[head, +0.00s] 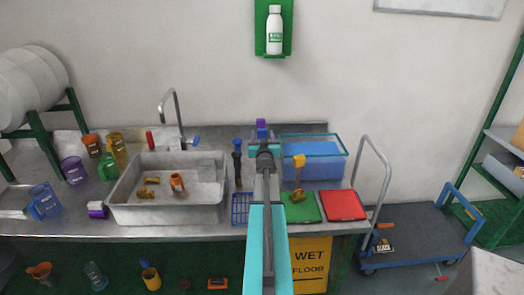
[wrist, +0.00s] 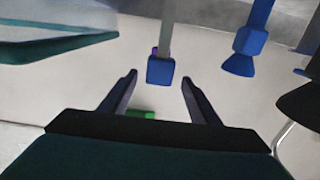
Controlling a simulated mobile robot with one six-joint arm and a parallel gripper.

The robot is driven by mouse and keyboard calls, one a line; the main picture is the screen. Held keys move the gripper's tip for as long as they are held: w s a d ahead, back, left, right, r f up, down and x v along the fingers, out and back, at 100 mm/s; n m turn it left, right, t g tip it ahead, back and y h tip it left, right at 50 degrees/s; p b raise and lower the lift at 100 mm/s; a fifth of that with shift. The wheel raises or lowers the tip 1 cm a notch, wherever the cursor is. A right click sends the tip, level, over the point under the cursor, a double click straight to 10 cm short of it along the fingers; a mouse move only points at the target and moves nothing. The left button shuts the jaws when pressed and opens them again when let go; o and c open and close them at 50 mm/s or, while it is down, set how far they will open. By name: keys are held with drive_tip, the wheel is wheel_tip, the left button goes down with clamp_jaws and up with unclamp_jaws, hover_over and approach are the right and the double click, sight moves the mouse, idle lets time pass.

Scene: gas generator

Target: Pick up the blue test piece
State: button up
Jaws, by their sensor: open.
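In the wrist view, a blue block (wrist: 161,71) sits at the end of a pale grey post, in line with the gap between my fingertips. I take it for the blue test piece. My gripper (wrist: 158,82) is open and empty, with one finger on each side of that gap. Whether the block is between the tips or beyond them I cannot tell. A small purple part shows behind the block. In the head view, my gripper (head: 263,135) is over the back of the bench, and my arm hides much of what is below it.
A dark blue upright tool (head: 237,160) stands left of my gripper; a blue flared piece (wrist: 240,58) shows right in the wrist view. A water tank (head: 340,141) is close on the right. A sink (head: 130,210), green board (head: 300,210) and red board (head: 343,206) are on the bench.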

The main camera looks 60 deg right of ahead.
sight(262, 133)
drive_tip(key=shift+p+x, duration=0.4)
drive_tip(key=shift+x, duration=1.2)
drive_tip(key=shift+s, duration=0.1)
drive_tip(key=shift+c, duration=0.4)
clamp_jaws()
